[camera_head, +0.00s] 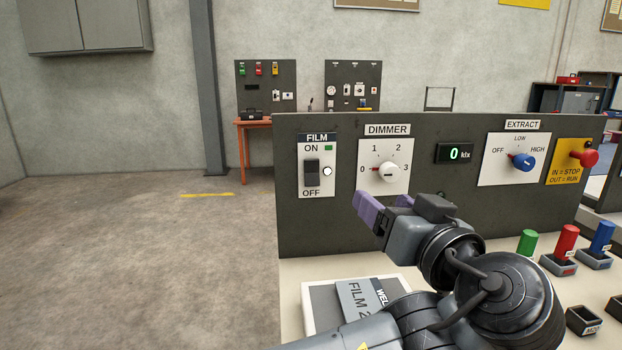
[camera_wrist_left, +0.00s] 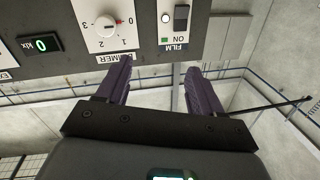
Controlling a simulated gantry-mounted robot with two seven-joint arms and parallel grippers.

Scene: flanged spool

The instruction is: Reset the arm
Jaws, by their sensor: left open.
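My left gripper (camera_head: 381,199) is in front of the dark control panel (camera_head: 445,205), just below the dimmer plate, with its purple fingers apart and nothing between them. In the left wrist view the open fingers (camera_wrist_left: 159,67) point toward the panel, which appears upside down. The white dimmer knob (camera_head: 386,170) has its red mark toward 0; it also shows in the wrist view (camera_wrist_left: 105,27). The black FILM rocker (camera_head: 311,172) sits left of the dimmer, with a small white round part (camera_head: 327,171) beside it. My right gripper is in neither view.
The display (camera_head: 455,153) reads 0 klx. The blue extract knob (camera_head: 523,161) and red stop button (camera_head: 584,156) are farther right. A FILM 2 block (camera_head: 355,299) lies on the bench below my arm. Green, red and blue handles (camera_head: 566,244) stand at right. Left floor is clear.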

